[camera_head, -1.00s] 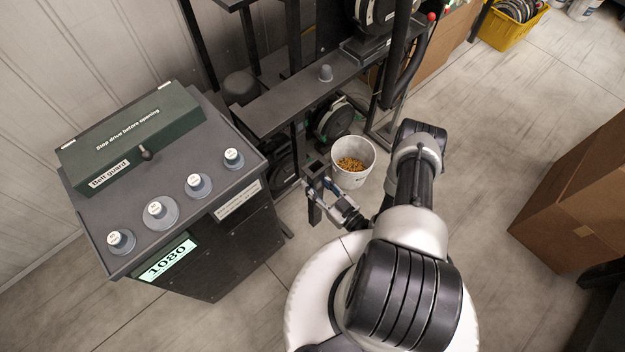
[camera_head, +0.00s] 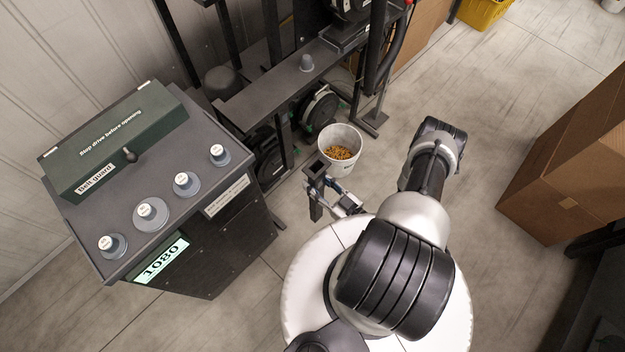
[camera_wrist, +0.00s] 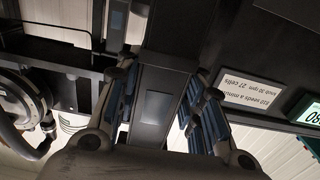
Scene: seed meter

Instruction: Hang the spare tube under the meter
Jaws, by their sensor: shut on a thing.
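The spare tube (camera_head: 315,207) is a dark, square-section tube with a flared top. It stands about upright in the head view, just left of and in front of the white bucket. My gripper (camera_head: 322,195) is shut on it from the side, below its top. In the wrist view my fingers (camera_wrist: 160,115) flank the tube (camera_wrist: 157,85), which fills the middle. Round dark meter housings show on the black frame, one low behind the bucket (camera_head: 319,107) and one at the top edge (camera_head: 352,8). I cannot tell which is the task's meter; the hanging point is not clear.
A white bucket (camera_head: 353,166) with yellow grains stands on the floor beside the tube. A console (camera_head: 210,265) with knobs and a green "1080" display is at left. A cardboard box (camera_head: 560,200) is right.

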